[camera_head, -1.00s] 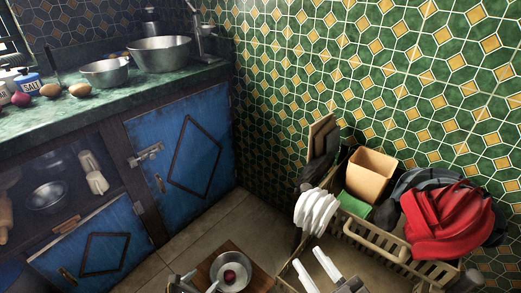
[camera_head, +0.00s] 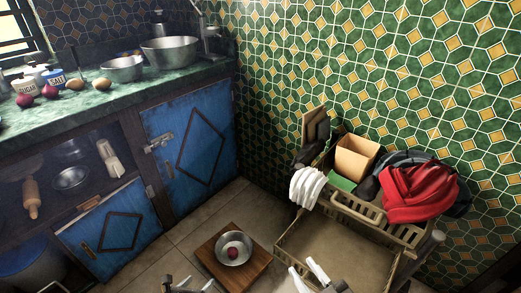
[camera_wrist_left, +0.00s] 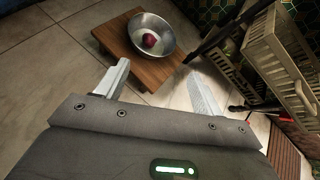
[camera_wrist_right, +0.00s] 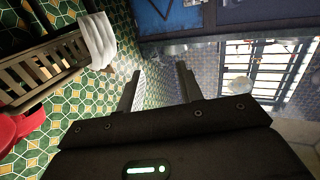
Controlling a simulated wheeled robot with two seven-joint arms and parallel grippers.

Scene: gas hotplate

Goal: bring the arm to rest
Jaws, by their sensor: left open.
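My right gripper (camera_head: 301,265) is low in the head view, right of the board. Its fingers are also apart and empty in the right wrist view (camera_wrist_right: 158,80). A metal bowl (camera_head: 240,241) with a dark red onion (camera_head: 233,253) in it sits on the wooden board (camera_head: 210,257) on the floor; the bowl also shows in the left wrist view (camera_wrist_left: 160,25).
The green counter (camera_head: 110,100) and blue cabinet door (camera_head: 195,145) are left. Tiled floor between (camera_head: 200,222) is clear.

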